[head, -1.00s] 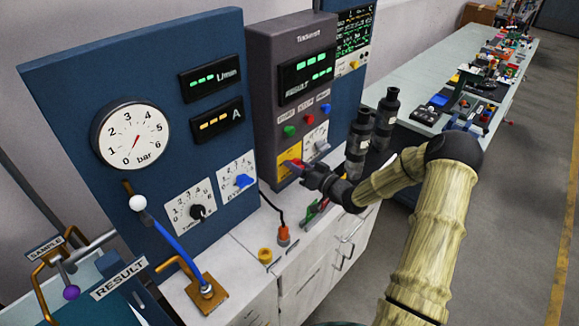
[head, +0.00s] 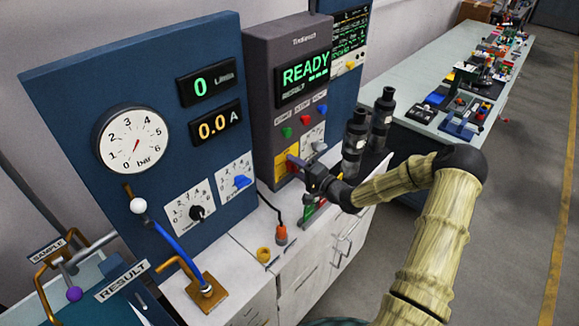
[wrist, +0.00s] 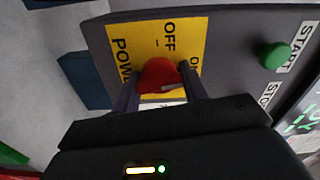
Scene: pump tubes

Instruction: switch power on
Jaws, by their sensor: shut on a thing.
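The red power switch knob (wrist: 160,73) shows in the wrist view on a yellow plate (wrist: 143,38) marked POWER, OFF and ON. My gripper (wrist: 160,90) has one finger on each side of the knob and is shut on it. In the head view, the yellow plate (head: 285,158) sits low on the grey tester cabinet (head: 262,110). My gripper (head: 303,167) reaches it from the right and hides the knob there. The tester display (head: 305,74) reads READY in green.
Green (head: 286,132), red (head: 307,119) and blue (head: 322,109) buttons sit above the plate; a green START button (wrist: 273,55) is close by in the wrist view. Dark cylinders (head: 356,138) stand right of my gripper. The blue panel (head: 120,70) is on the left.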

